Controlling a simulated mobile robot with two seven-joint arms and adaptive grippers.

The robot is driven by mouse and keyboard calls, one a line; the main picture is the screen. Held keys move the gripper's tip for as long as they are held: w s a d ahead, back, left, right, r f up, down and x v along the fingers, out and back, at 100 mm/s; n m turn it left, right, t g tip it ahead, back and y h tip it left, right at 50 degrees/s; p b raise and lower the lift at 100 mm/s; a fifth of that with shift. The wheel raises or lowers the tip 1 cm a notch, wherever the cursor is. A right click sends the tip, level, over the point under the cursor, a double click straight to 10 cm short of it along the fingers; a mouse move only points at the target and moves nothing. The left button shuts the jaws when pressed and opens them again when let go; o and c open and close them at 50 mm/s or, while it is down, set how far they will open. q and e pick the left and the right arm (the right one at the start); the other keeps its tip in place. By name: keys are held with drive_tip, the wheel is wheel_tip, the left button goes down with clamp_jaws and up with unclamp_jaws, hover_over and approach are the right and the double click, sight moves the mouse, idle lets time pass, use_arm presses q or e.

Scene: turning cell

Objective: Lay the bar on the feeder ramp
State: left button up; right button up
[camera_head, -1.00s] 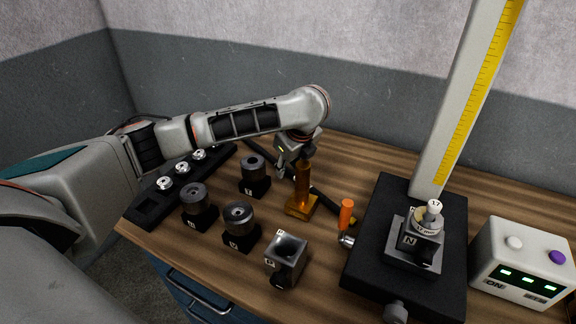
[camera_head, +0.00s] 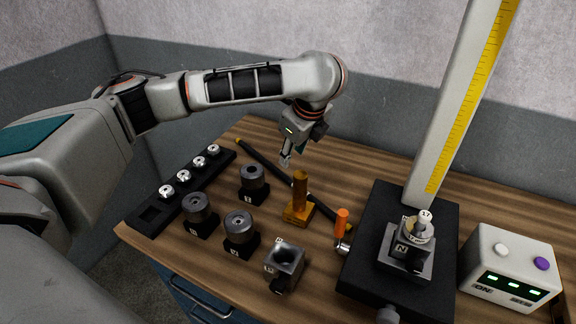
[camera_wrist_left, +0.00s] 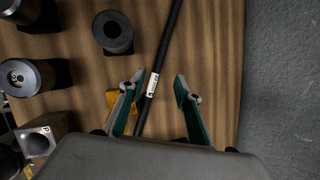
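The bar is a long dark rod (camera_head: 268,163) lying slantwise on the wooden table, with yellowish ends. In the left wrist view the bar (camera_wrist_left: 165,45) carries a white label that I cannot read. My left gripper (camera_head: 286,162) is above the bar's middle. In the left wrist view the left gripper (camera_wrist_left: 159,77) is open and empty, with the bar passing below and between its spread fingers. They appear apart from it. I cannot pick out a feeder ramp with certainty. My right gripper is not in view.
An amber stand (camera_head: 298,212) is close in front of the bar. Several dark cylinders on blocks (camera_head: 240,228) and a black tray (camera_head: 150,213) are at left. A black-based gauge with a tall column (camera_head: 385,210) and a white button box (camera_head: 512,262) are at right.

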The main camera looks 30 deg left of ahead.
sight(284, 175)
use_arm(q)
drive_tip(key=w+a+f+n, duration=0.1)
drive_tip(key=n, duration=0.7)
drive_tip(key=w+a+f+n+g+h, duration=0.1)
drive_tip(key=n, duration=0.7)
drive_tip(key=w+a+f+n+g+h, duration=0.1)
drive_tip(key=n, duration=0.8)
drive_tip(key=shift+a+p, duration=0.1)
drive_tip(key=shift+p, duration=0.2)
drive_tip(key=n, duration=0.2)
drive_tip(key=n+h, duration=0.1)
drive_tip(key=n, duration=0.1)
drive_tip(key=shift+w+a+f+g, duration=0.1)
drive_tip(key=shift+w+a+g, duration=0.1)
drive_tip(key=shift+w+g, duration=0.1)
drive_tip(key=n, duration=0.5)
drive_tip(key=shift+w+a+f+h, duration=0.15)
drive_tip(key=shift+w+a+h, duration=0.15)
drive_tip(key=shift+w+a, duration=0.05)
drive_tip(key=shift+s+a+f, duration=0.1)
drive_tip(key=shift+s+f, duration=0.05)
drive_tip(key=shift+f, duration=1.85)
drive_tip(key=shift+s+f, duration=0.15)
drive_tip(key=shift+f, duration=1.8)
